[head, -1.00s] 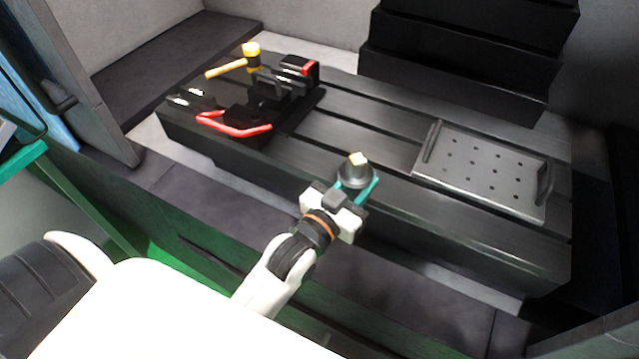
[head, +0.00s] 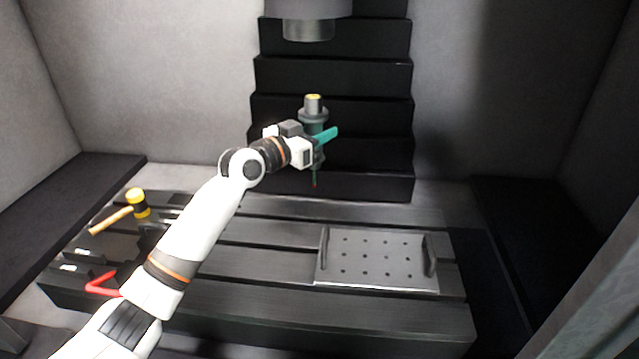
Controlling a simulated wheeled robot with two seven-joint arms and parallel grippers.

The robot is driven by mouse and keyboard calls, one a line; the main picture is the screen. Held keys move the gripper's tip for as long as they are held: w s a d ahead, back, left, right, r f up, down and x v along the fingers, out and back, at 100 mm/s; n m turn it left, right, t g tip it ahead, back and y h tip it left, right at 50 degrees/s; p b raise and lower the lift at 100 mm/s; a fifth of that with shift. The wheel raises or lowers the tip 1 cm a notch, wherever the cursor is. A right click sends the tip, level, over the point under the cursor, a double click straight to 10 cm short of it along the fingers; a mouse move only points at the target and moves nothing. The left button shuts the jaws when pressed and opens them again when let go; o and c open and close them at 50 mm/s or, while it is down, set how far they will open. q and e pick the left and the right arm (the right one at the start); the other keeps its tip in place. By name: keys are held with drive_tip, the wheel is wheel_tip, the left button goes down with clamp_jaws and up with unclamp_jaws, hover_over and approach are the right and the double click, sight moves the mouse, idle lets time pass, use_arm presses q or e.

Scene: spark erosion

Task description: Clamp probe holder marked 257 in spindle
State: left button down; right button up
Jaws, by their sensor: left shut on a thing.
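My left gripper (head: 318,143) with teal fingers is shut on the probe holder (head: 313,112). The holder is upright, with a grey tapered top, a yellowish tip and a thin probe with a red end pointing down. The spindle (head: 308,27) is a grey cylinder at the top edge of the view, above the holder, with a clear gap between them. No number is readable on the holder. My right gripper is not in view.
The slotted black table (head: 380,322) lies below. A perforated plate with two handles (head: 375,283) is on its right part. Black stepped covers (head: 385,78) rise behind.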

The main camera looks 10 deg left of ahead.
use_arm(q)
wheel_tip(320, 180, up, 10)
drive_tip(key=w+a+p, duration=0.1)
drive_tip(key=w+p, duration=0.1)
drive_tip(key=p, duration=0.1)
drive_tip(key=shift+w+f+p, duration=0.15)
drive_tip(key=shift+f+p, duration=0.05)
drive_tip(key=shift+p, duration=0.2)
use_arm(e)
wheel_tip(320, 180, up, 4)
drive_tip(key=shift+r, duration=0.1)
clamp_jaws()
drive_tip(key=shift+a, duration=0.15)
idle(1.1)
